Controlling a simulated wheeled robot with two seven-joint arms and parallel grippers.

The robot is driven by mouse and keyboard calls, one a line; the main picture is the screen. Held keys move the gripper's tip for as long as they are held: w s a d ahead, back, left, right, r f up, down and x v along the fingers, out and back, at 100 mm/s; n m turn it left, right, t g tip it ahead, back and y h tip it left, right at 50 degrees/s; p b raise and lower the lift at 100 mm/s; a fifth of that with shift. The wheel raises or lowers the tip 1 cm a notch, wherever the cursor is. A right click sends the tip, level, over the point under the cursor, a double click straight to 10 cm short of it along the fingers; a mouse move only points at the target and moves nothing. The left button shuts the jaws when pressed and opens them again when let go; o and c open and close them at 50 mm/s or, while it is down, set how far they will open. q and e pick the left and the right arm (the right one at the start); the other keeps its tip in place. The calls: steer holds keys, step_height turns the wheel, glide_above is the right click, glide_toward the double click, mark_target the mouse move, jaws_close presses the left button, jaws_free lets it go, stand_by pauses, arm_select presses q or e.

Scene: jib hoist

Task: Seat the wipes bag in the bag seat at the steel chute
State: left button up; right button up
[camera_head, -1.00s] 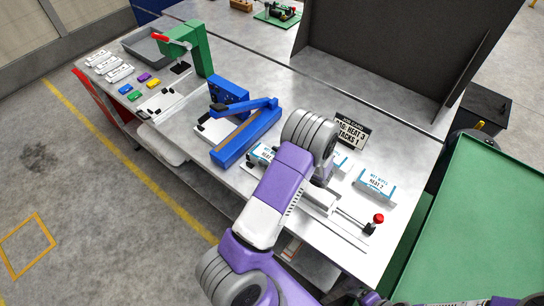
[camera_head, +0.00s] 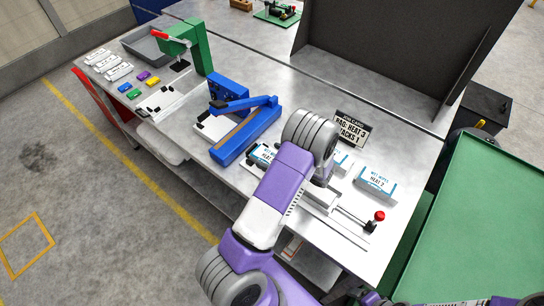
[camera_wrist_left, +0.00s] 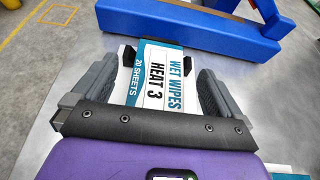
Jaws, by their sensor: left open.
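A white and teal wipes bag marked HEAT 3 (camera_wrist_left: 158,75) lies in the left wrist view, with black pieces at its far corners. Its end also shows in the head view (camera_head: 264,151), just left of my arm. My left gripper (camera_wrist_left: 155,82) is open, with one ribbed finger on each side of the bag and gaps between. In the head view my arm hides the fingers. A steel slide with a red knob (camera_head: 378,216) lies right of my arm; I cannot tell whether it belongs to the chute. I cannot make out the bag seat for certain. My right gripper does not show.
A blue lever device (camera_head: 245,135) stands just left of the bag. Another bag, HEAT 2 (camera_head: 375,182), and a black job card (camera_head: 352,131) are to the right. A green press (camera_head: 190,48) stands farther left. A dark panelled enclosure (camera_head: 375,55) closes off the back.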

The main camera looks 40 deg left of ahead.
arm_select(q)
steer(key=shift+s+d+f, duration=0.25)
steer(key=shift+f, duration=0.3)
steer(key=v, duration=0.7)
steer(key=shift+w+a+r, duration=0.15)
steer(key=shift+w+r, duration=0.1)
steer(key=shift+r, duration=0.15)
steer(key=shift+d+r, duration=0.2)
